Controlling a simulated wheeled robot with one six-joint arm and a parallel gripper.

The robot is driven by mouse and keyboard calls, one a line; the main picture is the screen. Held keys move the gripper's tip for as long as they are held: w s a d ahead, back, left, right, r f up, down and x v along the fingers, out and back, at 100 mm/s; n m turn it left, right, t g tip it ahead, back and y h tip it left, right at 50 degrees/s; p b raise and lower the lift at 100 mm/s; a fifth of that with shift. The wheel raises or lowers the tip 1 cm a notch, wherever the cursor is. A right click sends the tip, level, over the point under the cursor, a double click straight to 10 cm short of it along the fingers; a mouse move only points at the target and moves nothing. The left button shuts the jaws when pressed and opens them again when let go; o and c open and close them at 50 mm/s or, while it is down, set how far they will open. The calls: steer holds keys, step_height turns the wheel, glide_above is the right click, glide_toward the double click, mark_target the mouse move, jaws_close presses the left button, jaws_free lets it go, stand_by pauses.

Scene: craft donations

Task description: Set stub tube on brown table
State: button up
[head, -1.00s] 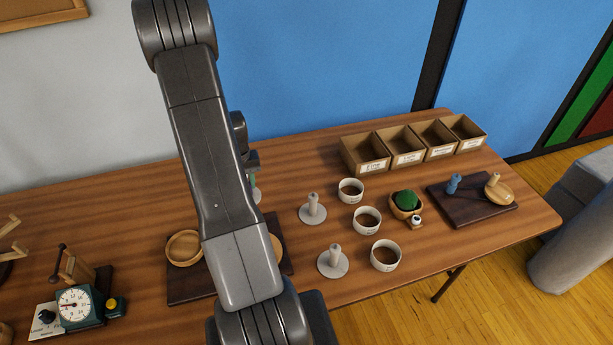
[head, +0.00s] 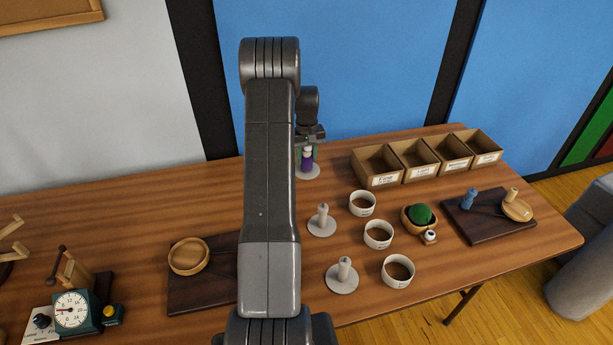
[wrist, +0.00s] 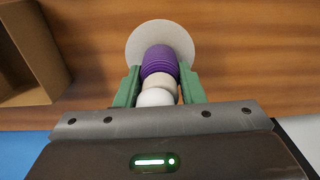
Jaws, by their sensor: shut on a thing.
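My gripper (head: 308,146) is at the back of the brown table (head: 130,200), left of the compartment boxes. Its green fingers are shut on a tube wound with purple (head: 307,160). In the wrist view the purple winding (wrist: 160,63) lies beyond the fingertips, with a cream part and a rounded white end (wrist: 156,98) between the fingers. A pale round disc (wrist: 160,34) shows behind the purple; it is also in the head view (head: 308,173). I cannot tell whether the disc touches the table.
Two pale posts on discs (head: 322,219) (head: 343,276) and several white cups (head: 378,235) stand nearer me. Open cardboard boxes (head: 377,167) are just right of my gripper. A dark board (head: 490,222) is at right, a wooden bowl (head: 188,257) at left. The back left of the table is clear.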

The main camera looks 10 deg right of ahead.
mark_target(306, 170)
steer(key=shift+f+p, duration=0.6)
steer(key=shift+f, duration=2.7)
steer(key=shift+f, duration=0.1)
steer(key=shift+f, duration=0.15)
steer(key=o, duration=1)
steer(key=shift+c, duration=0.2)
step_height(306, 170, up, 12)
steer(key=b, duration=0.2)
steer(key=shift+r+b, duration=0.25)
steer(key=shift+b, duration=0.05)
steer(key=shift+f, duration=0.1)
